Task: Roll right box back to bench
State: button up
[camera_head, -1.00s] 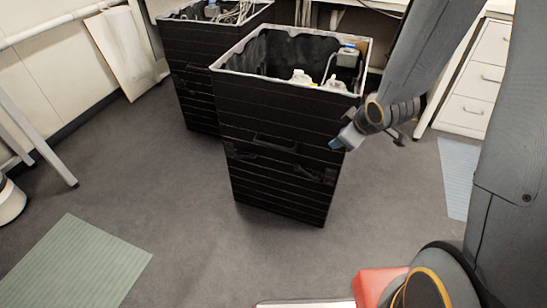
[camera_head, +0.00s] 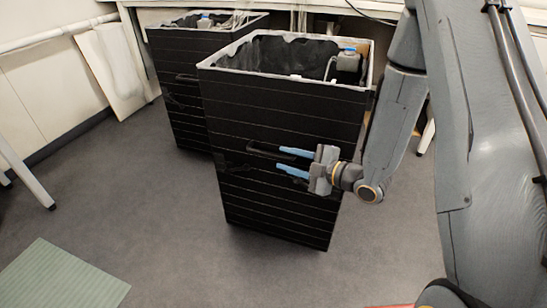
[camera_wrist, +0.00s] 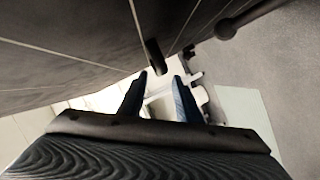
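The right box (camera_head: 285,100) is a tall black ribbed box with a pale rim and an open top. It stands upright on the floor in front of the bench (camera_head: 330,8). A dark handle (camera_head: 270,150) is on its front face. My gripper (camera_head: 285,162) is at that face, with its two blue fingers apart, pointing left near the handle's right end. In the wrist view, the handle (camera_wrist: 154,57) lies just beyond the fingertips (camera_wrist: 160,75), with nothing between them. I cannot tell whether a fingertip touches the box.
A second black box (camera_head: 185,95) stands behind and left of the right box, partly hidden by it. A pale panel (camera_head: 112,70) leans on the left wall. A green mat (camera_head: 60,275) lies at the lower left. The grey floor in front is clear.

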aim_at(277, 156)
jog(key=x, duration=0.6)
jog(key=shift+f+b, duration=0.1)
jog(key=shift+b, duration=0.3)
grip_shut()
